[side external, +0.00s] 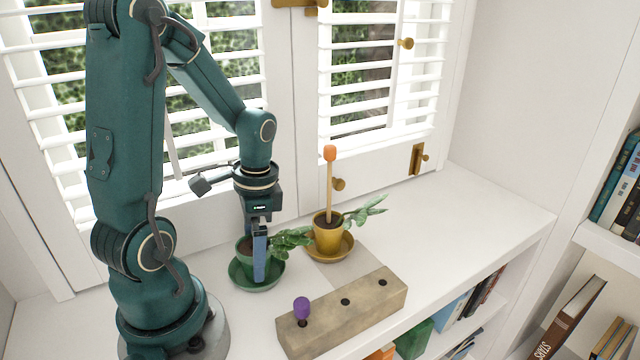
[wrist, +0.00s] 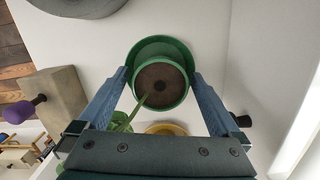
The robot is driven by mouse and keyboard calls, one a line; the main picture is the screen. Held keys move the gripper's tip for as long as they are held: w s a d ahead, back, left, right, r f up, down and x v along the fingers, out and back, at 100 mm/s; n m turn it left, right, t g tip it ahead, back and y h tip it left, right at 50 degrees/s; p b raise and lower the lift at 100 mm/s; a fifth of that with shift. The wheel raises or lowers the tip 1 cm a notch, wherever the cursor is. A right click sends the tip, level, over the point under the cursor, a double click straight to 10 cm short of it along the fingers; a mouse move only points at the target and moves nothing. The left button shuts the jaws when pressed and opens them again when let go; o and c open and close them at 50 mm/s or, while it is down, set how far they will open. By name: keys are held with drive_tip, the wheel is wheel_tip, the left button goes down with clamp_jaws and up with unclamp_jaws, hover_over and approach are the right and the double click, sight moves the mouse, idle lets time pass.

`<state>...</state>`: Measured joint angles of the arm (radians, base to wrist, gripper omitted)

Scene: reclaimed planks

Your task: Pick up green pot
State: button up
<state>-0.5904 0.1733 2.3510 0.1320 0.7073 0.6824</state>
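The green pot (side external: 243,258) stands upright on a green saucer (side external: 270,281) on the white shelf top, with dark soil and a leafy plant leaning right. In the wrist view the pot (wrist: 183,97) is seen from above, its saucer (wrist: 155,45) showing beyond it. My gripper (side external: 259,262) points down at the pot, one blue finger covering part of it in the side view. In the wrist view my gripper (wrist: 160,76) is open, with one finger on each side of the pot. A small gap seems to show beside the rim; contact lower down cannot be told.
A yellow pot (side external: 327,238) with an orange-tipped stick (side external: 330,180) and a plant stands close on the right, on a yellow saucer. A block with holes (side external: 370,297) holding a purple-knobbed peg (side external: 302,308) lies in front. The window is behind; the shelf is clear at right.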

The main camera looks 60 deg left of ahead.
clamp_jaws()
wheel_tip(320, 180, up, 13)
idle(1.1)
